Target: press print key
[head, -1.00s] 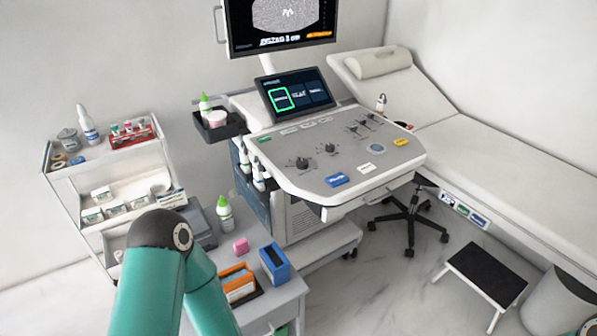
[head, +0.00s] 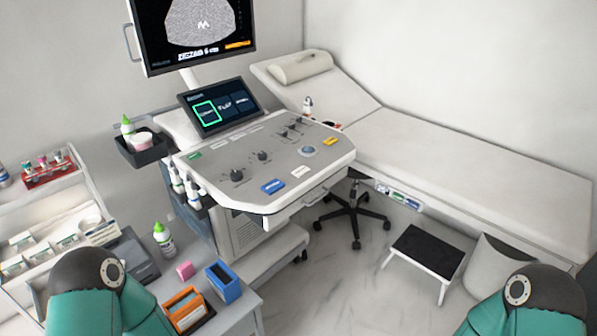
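The ultrasound console panel (head: 235,165) stands in the middle of the head view, with knobs and a trackball on top. Its coloured keys are a blue key (head: 273,186) and a white key (head: 300,171) near the front edge, a yellow key (head: 328,140) at the right, and a green key (head: 194,155) at the back left. Their labels are too small to read, so I cannot tell which is the print key. Only teal links of my two arms show, at the bottom left and bottom right. Neither gripper is in view.
A touch screen (head: 219,107) with a green-outlined tile and a monitor (head: 197,28) stand behind the panel. A side cabinet (head: 232,312) with a blue box (head: 223,283) and an orange box (head: 185,308) is in front left. A stool (head: 352,213), step (head: 425,257) and couch (head: 480,165) are right.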

